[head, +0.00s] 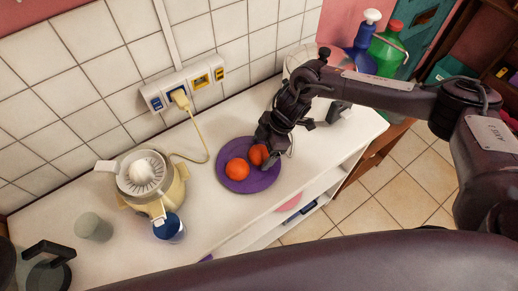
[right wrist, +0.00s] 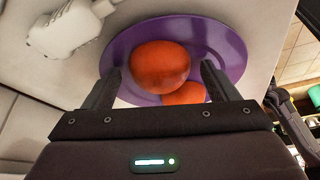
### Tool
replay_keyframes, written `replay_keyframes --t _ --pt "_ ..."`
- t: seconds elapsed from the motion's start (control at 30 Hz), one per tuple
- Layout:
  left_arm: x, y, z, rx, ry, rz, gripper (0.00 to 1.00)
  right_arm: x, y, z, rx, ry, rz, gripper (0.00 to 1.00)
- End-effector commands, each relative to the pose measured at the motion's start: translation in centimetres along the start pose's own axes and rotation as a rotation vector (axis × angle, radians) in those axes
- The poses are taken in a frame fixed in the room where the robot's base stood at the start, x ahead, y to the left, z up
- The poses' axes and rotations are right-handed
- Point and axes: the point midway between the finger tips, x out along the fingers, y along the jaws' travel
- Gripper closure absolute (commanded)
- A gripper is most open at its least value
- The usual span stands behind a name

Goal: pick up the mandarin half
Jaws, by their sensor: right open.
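Two orange, rounded fruit pieces lie on a purple plate (head: 232,187): one on the left (head: 237,169), one on the right (head: 258,154). No cut face shows, so I cannot tell which is the mandarin half. My right gripper (head: 267,150) is over the plate's right side, by the right piece, partly covering it. In the right wrist view, the open jaws (right wrist: 160,82) have one piece (right wrist: 158,66) in the gap between them, and the other (right wrist: 186,93) is partly hidden by the gripper body. Neither looks gripped. Dark parts at the lower left of the head view may be my left gripper (head: 48,256).
A yellow cord runs to a power strip (head: 186,84) on the tiled wall. Bottles (head: 385,52) stand at the back right.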

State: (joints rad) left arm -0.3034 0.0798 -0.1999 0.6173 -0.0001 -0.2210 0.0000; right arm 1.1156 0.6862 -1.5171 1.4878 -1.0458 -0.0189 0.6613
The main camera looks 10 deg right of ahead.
Motion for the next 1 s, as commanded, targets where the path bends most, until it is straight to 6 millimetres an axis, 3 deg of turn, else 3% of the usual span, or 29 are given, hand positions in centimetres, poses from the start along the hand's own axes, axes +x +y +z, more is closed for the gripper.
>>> replay_keyframes --t 0.1,0.2,0.53,1.0 --pt "0.0 -0.2 -1.6 0.0 0.024 -0.002 0.64 0.1 0.0 0.0 0.0 0.0 0.0 0.19" --pt "0.0 -0.2 -1.8 0.0 0.027 -0.003 0.64 0.1 0.0 0.0 -0.001 0.0 0.0 0.22" --pt "0.0 0.0 -0.3 0.0 0.006 0.0 0.64 0.0 0.0 0.0 -0.001 0.0 0.0 0.65" --pt "0.2 0.0 -0.2 0.0 0.004 0.0 0.64 -0.5 0.1 -0.2 -0.001 0.001 0.001 0.66"
